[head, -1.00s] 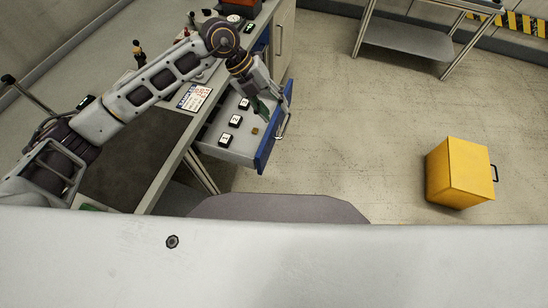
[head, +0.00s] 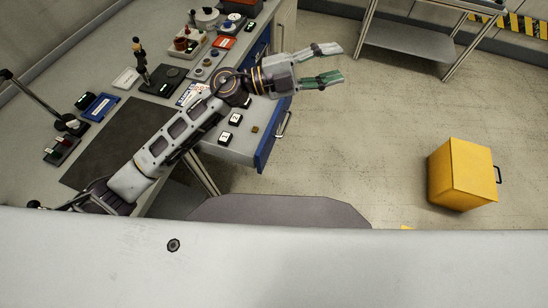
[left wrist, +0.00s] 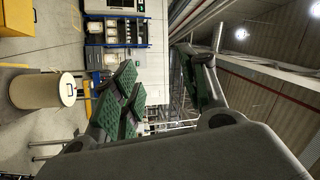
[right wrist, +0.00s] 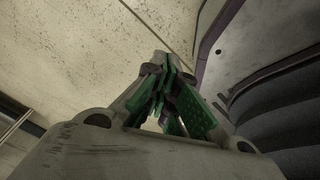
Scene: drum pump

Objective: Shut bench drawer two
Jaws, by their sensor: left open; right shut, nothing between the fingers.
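The bench drawer (head: 238,152) stands pulled out from the workbench in the head view. It is a grey tray with a blue front (head: 268,150) and a metal handle (head: 284,124). Black labelled blocks and a small brown piece lie in it. My left gripper (head: 332,64) is open and empty, beyond and to the right of the drawer, apart from it. Its forearm and wrist hide the drawer's far part. The left wrist view shows the spread green-padded fingers (left wrist: 165,85). My right gripper (right wrist: 165,90) is shut and empty over bare floor in the right wrist view. Which drawer number this is cannot be read.
The workbench (head: 60,165) carries a dark mat (head: 105,150), a blue tray (head: 101,107) and several small parts. A yellow box (head: 460,175) stands on the floor at right. A grey trolley (head: 410,38) stands at the back. Floor right of the drawer is clear.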

